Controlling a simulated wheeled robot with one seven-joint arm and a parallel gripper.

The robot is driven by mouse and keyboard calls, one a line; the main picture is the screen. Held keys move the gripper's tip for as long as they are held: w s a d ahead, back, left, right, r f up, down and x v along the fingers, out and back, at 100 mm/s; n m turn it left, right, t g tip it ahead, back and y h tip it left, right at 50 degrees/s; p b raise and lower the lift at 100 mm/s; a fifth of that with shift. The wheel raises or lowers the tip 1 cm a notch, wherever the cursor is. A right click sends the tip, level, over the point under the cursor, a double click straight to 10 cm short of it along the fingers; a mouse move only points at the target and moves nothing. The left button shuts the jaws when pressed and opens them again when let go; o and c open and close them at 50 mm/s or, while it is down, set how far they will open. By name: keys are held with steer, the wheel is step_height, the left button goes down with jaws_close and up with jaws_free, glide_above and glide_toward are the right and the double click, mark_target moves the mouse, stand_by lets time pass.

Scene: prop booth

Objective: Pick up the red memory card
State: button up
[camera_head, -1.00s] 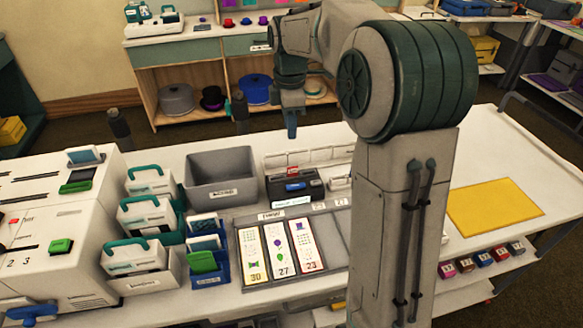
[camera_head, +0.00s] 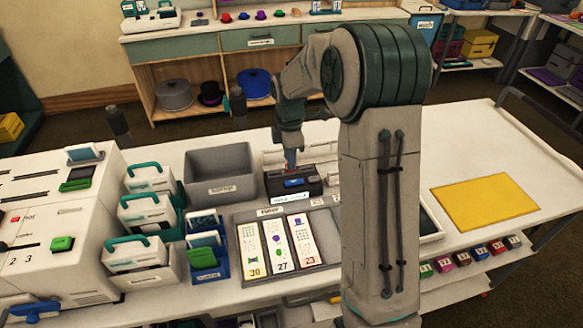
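The red memory card shows only as a small reddish patch (camera_head: 291,168) at the back of a black case (camera_head: 308,189) on the table. My gripper (camera_head: 290,160) points down at that patch and covers most of it. The fingertips are too small and too close to the card to tell whether they touch it or are closed. A blue card (camera_head: 295,183) lies at the front of the same case.
A grey bin (camera_head: 219,190) stands left of the case. A tray (camera_head: 240,282) with three picture strips lies in front. White boxes with green handles (camera_head: 145,217) stand further left. A yellow mat (camera_head: 486,200) lies on the right, with clear tabletop behind it.

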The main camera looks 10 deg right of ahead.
steer(key=shift+f, duration=0.6)
jaws_close()
steer(key=shift+r, duration=0.15)
steer(key=shift+r, duration=0.3)
steer(key=r, duration=0.3)
steer(key=shift+s+d+r+b, duration=0.2)
steer(key=shift+d+r+b, duration=0.05)
steer(key=shift+r+b, duration=0.1)
steer(key=s+d+r+b, duration=0.1)
steer(key=s+d+r, duration=0.5)
steer(key=s+d, duration=0.1)
steer(key=shift+s+d+r, duration=0.15)
steer(key=shift+d+r, duration=0.1)
steer(key=shift+d, duration=0.45)
